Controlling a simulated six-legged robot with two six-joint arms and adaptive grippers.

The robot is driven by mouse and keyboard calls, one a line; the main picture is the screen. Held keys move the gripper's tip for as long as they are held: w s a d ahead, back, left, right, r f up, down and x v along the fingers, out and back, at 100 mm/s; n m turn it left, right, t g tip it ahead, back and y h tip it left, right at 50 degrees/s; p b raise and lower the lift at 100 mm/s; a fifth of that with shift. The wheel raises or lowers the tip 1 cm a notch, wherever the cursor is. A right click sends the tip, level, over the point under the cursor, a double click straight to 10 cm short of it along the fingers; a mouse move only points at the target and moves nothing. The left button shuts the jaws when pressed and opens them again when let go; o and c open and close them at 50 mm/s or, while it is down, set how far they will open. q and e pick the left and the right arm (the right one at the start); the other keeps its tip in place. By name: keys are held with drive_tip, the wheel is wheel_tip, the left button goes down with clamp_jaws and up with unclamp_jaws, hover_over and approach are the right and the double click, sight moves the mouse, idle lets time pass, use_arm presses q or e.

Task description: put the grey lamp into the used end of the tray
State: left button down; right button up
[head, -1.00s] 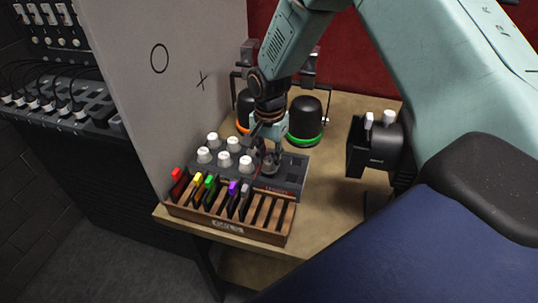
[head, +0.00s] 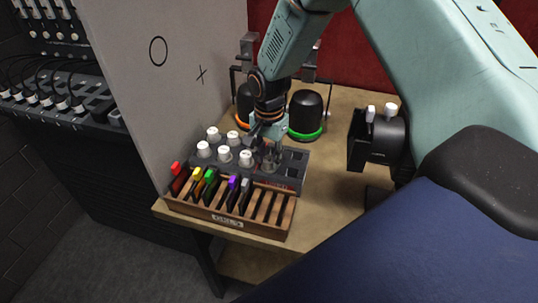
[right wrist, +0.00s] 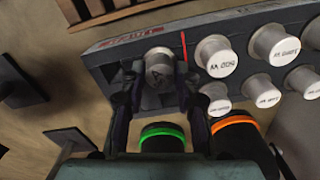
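The dark tray (head: 292,168) lies on the wooden table and holds several white-capped lamps (head: 224,154) at its left end in the head view. The grey lamp (right wrist: 160,68) stands in the tray on the left of a red line (right wrist: 184,46) in the right wrist view, beside red lettering on the rim. My right gripper (right wrist: 160,82) is around it, with a finger on each side and small gaps to the lamp. In the head view my right gripper (head: 267,157) partly hides the lamp. My left gripper is not in view.
A wooden rack (head: 225,219) with coloured-top items stands in front of the tray. Two black domes, one with a green ring (head: 306,114) and one with an orange ring (head: 244,107), stand behind it. A grey panel (head: 165,75) rises at left.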

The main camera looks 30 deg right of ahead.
drive_tip(key=o, duration=0.4)
wheel_tip(320, 180, up, 12)
idle(0.6)
drive_tip(key=shift+s+f, duration=0.1)
idle(0.6)
